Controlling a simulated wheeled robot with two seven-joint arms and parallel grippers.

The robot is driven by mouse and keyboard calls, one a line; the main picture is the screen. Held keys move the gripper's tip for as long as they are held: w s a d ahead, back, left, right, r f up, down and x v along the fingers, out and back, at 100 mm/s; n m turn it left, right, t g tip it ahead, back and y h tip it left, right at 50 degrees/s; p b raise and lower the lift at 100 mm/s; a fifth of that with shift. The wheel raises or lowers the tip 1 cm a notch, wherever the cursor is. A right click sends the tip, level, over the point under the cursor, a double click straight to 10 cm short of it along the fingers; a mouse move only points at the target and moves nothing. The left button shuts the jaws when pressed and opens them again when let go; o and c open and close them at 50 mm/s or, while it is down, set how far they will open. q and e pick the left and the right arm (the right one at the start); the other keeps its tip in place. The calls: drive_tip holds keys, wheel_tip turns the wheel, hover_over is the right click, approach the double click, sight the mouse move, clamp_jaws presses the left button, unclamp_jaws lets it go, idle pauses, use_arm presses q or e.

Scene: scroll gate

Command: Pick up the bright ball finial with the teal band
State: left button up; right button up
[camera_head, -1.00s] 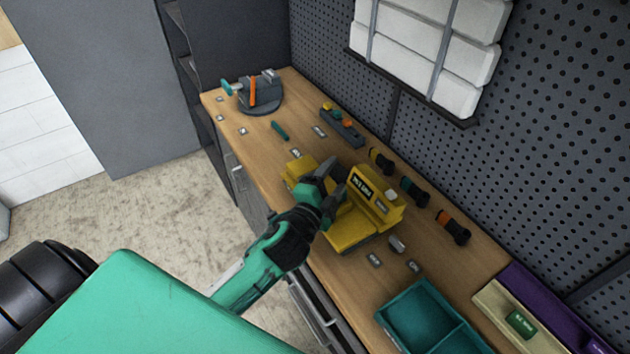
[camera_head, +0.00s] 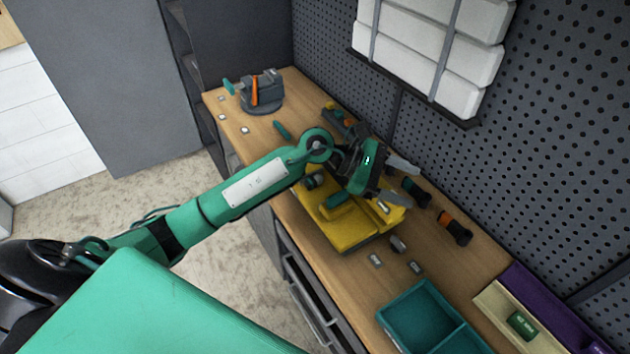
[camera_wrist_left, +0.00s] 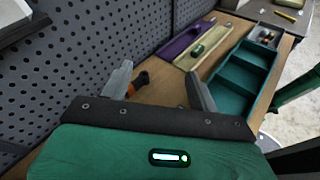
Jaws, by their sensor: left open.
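I cannot make out a bright ball finial with a teal band for certain in either view. My right gripper is not in view.
An orange-banded handle (camera_head: 454,228) lies right of the machine. Small metal pieces (camera_head: 398,244) lie in front of it. A teal divided tray (camera_head: 425,312) and a purple tray (camera_head: 545,310) are at the right. A vise (camera_head: 262,92) stands at the far left. The pegboard (camera_head: 560,150) rises behind.

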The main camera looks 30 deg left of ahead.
use_arm(q)
drive_tip(key=w+a+f+m+g+y, duration=0.1)
drive_tip(key=w+a+f+m+y, duration=0.1)
drive_tip(key=a+f+m+y, duration=0.15)
drive_tip(key=m+g+y, duration=0.1)
drive_tip(key=m+y, duration=0.1)
drive_tip(key=y, duration=0.8)
approach(316, 181)
drive_tip(key=f+p, duration=0.2)
drive_tip(key=p, duration=0.1)
drive_tip(key=shift+w+d+f, duration=0.1)
drive_tip(key=shift+w+f, duration=0.25)
drive_tip(key=shift+f, duration=0.6)
drive_tip(key=f+p, duration=0.3)
drive_tip(key=p, duration=0.1)
drive_tip(key=shift+d+f, duration=0.25)
drive_tip(key=shift+f, duration=0.9)
drive_tip(key=c, duration=0.9)
